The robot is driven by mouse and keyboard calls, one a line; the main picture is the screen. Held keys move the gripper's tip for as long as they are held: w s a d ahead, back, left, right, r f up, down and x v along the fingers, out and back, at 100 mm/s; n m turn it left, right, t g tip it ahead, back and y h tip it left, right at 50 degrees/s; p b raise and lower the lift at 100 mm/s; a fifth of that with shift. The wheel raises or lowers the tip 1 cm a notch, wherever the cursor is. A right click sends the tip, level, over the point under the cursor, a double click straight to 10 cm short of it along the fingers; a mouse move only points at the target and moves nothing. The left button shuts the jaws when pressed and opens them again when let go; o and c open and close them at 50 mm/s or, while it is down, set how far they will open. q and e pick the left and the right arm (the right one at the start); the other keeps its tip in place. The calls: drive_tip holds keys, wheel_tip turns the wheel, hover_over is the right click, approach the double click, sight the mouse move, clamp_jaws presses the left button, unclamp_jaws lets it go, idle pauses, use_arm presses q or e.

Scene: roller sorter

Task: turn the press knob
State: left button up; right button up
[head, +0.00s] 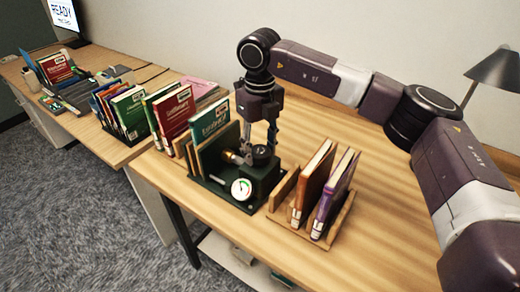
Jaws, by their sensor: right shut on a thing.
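The dark green press (265,183) stands on the near desk, with a round white gauge (241,189) on its front. Upright green books (212,133) stand at its left side. The press knob (262,153) is a dark round part on top of the press, beside a small brass fitting (233,157). My right gripper (261,142) points straight down from above and is shut on the knob. Its fingertips partly hide the knob. My left gripper is not in view.
A wooden rack (275,208) with two upright books (314,185) stands just right of the press. More books (174,112) stand to the left. A lamp (497,70) is at the back right. The desk front right (390,235) is clear.

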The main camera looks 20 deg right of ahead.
sight(260, 150)
drive_tip(key=shift+w+r, duration=0.1)
drive_tip(key=shift+r, duration=0.05)
drive_tip(key=o, duration=1.2)
drive_tip(key=shift+c, duration=0.2)
wheel_tip(260, 150, up, 12)
